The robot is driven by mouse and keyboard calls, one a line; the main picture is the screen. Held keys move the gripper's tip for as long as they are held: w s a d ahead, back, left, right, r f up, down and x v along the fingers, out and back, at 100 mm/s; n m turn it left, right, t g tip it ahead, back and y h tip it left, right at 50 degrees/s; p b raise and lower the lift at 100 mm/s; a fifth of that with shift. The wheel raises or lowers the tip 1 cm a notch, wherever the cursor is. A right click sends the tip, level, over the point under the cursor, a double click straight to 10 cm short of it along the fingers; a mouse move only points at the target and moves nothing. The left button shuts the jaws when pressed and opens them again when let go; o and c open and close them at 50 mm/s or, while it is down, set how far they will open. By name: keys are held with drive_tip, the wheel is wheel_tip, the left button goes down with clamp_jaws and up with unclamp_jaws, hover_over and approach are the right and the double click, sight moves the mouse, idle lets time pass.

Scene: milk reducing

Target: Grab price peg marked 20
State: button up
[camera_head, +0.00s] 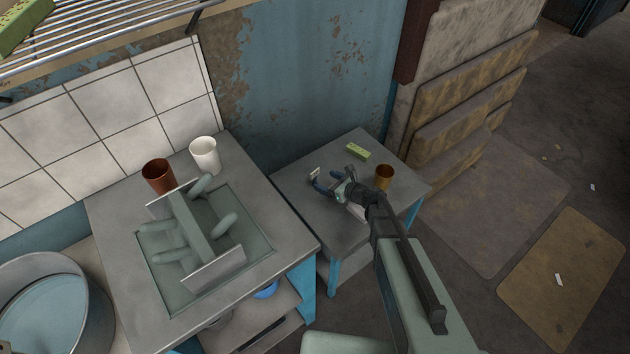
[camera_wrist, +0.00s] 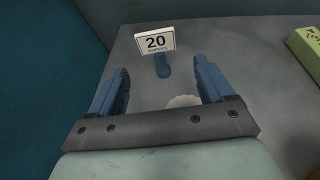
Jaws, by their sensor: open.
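In the head view the peg's card (camera_head: 315,173) is small, at the left end of my gripper. My gripper (camera_wrist: 162,80) is open, with one blue finger on each side and nothing held. In the head view my gripper (camera_head: 322,183) is low over the small table's left part.
A green block (camera_head: 358,151) and an orange-brown cup (camera_head: 384,177) are on the small table. A pale round thing (camera_wrist: 183,101) lies between my fingers. The left counter holds a brown cup (camera_head: 158,176), a white cup (camera_head: 205,155) and a grey-green rack (camera_head: 195,235).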

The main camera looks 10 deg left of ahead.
sight(315, 177)
drive_tip(key=shift+r+x, duration=0.15)
drive_tip(key=shift+x, duration=1.6)
drive_tip(key=shift+r+x, duration=0.1)
drive_tip(key=shift+x, duration=1.6)
drive_tip(key=shift+a, duration=0.1)
drive_tip(key=shift+c, duration=0.5)
drive_tip(key=c, duration=0.9)
drive_tip(key=shift+c, duration=0.2)
